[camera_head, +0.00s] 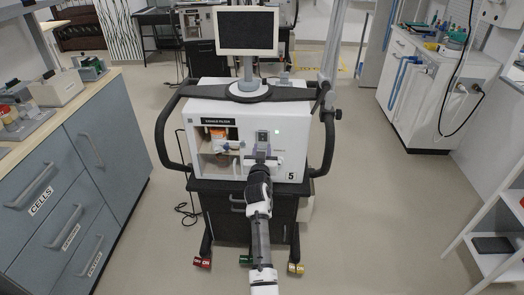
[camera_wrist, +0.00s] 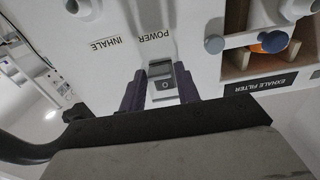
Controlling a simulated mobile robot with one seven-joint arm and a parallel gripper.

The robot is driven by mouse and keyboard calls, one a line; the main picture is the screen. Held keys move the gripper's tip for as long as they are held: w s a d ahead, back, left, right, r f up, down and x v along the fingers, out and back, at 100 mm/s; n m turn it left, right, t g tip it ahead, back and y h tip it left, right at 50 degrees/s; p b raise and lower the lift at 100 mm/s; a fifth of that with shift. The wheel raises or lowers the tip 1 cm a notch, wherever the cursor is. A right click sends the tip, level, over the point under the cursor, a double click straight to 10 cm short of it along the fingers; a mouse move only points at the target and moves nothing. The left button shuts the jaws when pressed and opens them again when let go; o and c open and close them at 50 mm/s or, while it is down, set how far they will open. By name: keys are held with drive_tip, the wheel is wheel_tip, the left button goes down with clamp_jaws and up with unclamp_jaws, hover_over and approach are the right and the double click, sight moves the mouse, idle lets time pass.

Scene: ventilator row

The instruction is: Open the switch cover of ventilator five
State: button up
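Ventilator five (camera_head: 290,172) is a white box unit marked 5, facing me. Its power switch (camera_head: 262,136) sits on the front panel, right of the open shelf compartment. In the wrist view, which is upside down, the grey switch housing and cover (camera_wrist: 161,68) lie below the POWER label, with a dark part marked O. How far the cover is lifted is unclear. My gripper (camera_head: 262,156) is at the panel just below the switch. In the wrist view its two dark purple fingers (camera_wrist: 160,88) stand apart, one on each side of the switch. I cannot tell whether they touch it.
A monitor (camera_head: 247,31) stands on top of the ventilator. A dark handle rail (camera_head: 164,135) curves around its sides. The exhale filter compartment (camera_head: 218,149) is left of the switch. A drawer counter (camera_head: 70,175) stands at left, and white shelving (camera_head: 492,215) at right.

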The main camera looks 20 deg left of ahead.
sight(262, 134)
drive_tip(key=c, duration=0.6)
drive_tip(key=p, duration=0.1)
drive_tip(key=r+g+p, duration=0.1)
drive_tip(key=p, duration=0.1)
drive_tip(key=shift+s+d+p, duration=0.1)
drive_tip(key=shift+s+p, duration=0.2)
drive_tip(key=p, duration=0.1)
drive_tip(key=g+p, duration=0.1)
drive_tip(key=shift+s+d+r+g+h+p, duration=0.1)
drive_tip(key=shift+s+r+g+h+p, duration=0.2)
drive_tip(key=shift+r+h+p, duration=0.1)
drive_tip(key=g+p, duration=0.1)
drive_tip(key=s+r+g+p, duration=0.1)
drive_tip(key=g, duration=0.1)
drive_tip(key=shift+d+r+h, duration=0.1)
drive_tip(key=shift+h, duration=0.3)
drive_tip(key=shift+r+g+h, duration=0.55)
drive_tip(key=shift+r+g, duration=0.4)
drive_tip(key=shift+g, duration=0.85)
drive_tip(key=shift+r+g+h, duration=0.5)
drive_tip(key=shift+r+g, duration=0.45)
drive_tip(key=shift+g, duration=0.85)
drive_tip(key=shift+r+g+h, duration=0.55)
drive_tip(key=shift+r+g, duration=0.4)
drive_tip(key=shift+g, duration=0.85)
